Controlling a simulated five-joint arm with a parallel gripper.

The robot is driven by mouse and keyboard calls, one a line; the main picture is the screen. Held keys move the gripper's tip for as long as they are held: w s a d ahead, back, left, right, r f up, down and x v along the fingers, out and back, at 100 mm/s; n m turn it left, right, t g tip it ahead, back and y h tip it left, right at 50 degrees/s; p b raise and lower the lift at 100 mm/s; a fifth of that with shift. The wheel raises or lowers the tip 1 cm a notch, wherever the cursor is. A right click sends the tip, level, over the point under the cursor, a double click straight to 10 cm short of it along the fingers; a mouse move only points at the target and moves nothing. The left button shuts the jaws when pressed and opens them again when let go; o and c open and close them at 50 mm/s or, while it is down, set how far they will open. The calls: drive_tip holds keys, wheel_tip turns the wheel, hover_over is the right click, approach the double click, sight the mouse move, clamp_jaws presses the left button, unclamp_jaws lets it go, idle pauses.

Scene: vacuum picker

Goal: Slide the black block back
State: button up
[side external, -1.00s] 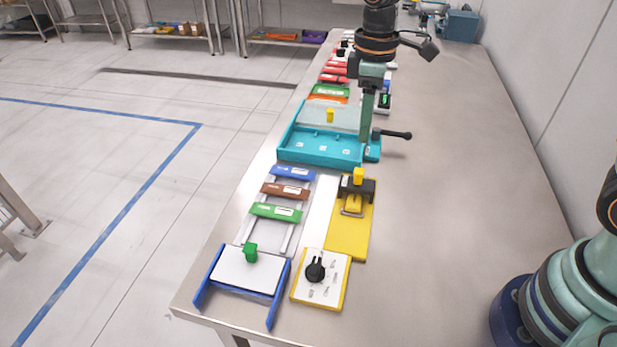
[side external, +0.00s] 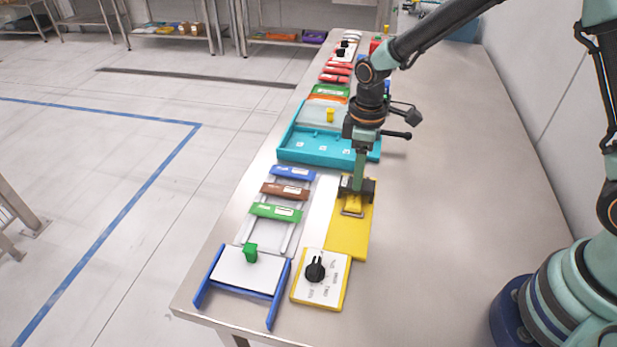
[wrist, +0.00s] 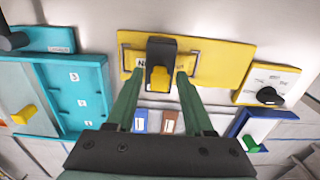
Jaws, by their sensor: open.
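The black block (side external: 369,188) sits on a yellow plate (side external: 348,235), near the plate's end by the teal tray. In the wrist view the black block (wrist: 160,48) carries a yellow knob (wrist: 160,82). My gripper (side external: 357,186) is lowered at the block, hiding the knob and part of the block in the side view. In the wrist view my gripper (wrist: 160,76) is open, with one green finger on each side of the knob. I cannot tell whether either finger touches it. Lettering on the plate is partly covered by the block.
The teal tray (side external: 300,152) with a sliding lid and a black side handle (side external: 397,135) stands just beyond. A dial panel (side external: 320,280) and a blue-railed white panel (side external: 247,270) are nearer. Coloured sliders (side external: 285,190) lie left. The table's right side is clear.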

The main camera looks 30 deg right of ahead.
drive_tip(key=shift+c, duration=0.3)
clamp_jaws()
drive_tip(key=shift+r, duration=0.1)
idle(1.0)
